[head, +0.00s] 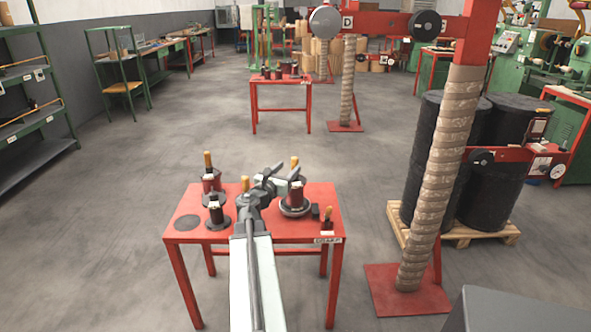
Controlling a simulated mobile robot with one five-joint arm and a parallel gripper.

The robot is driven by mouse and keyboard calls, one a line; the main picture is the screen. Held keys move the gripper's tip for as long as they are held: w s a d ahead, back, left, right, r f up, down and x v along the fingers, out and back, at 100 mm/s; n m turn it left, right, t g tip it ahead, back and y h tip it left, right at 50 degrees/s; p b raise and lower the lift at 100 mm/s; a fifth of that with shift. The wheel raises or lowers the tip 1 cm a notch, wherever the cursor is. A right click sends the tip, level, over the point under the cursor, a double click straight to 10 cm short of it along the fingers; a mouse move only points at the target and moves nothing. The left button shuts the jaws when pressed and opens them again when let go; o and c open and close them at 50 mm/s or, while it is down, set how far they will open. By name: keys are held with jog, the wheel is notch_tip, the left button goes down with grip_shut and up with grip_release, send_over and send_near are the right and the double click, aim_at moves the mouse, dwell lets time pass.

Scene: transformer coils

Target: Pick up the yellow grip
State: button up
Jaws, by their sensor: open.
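Several upright yellow-orange grips stand on dark and red coil parts on the red table (262,231). One tall yellow grip (208,160) is at the back left and another (294,162) at the back right. Which one the task means I cannot tell. My gripper (295,183) is over the table near the back-right grip, small and partly merged with the parts behind it. It is open and I see nothing held. My arm hides the table's middle.
A red post with a wrapped column (437,180) stands right of the table, with black drums (432,165) on a pallet behind it. A second red table (281,92) is farther back. Green shelves (32,85) line the left wall. Floor left of the table is clear.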

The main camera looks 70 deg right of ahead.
aim_at(293, 164)
jog(key=d, duration=0.6)
jog(key=shift+s+d+f, duration=0.1)
jog(key=shift+s+f, duration=0.1)
jog(key=shift+f, duration=0.05)
grip_shut()
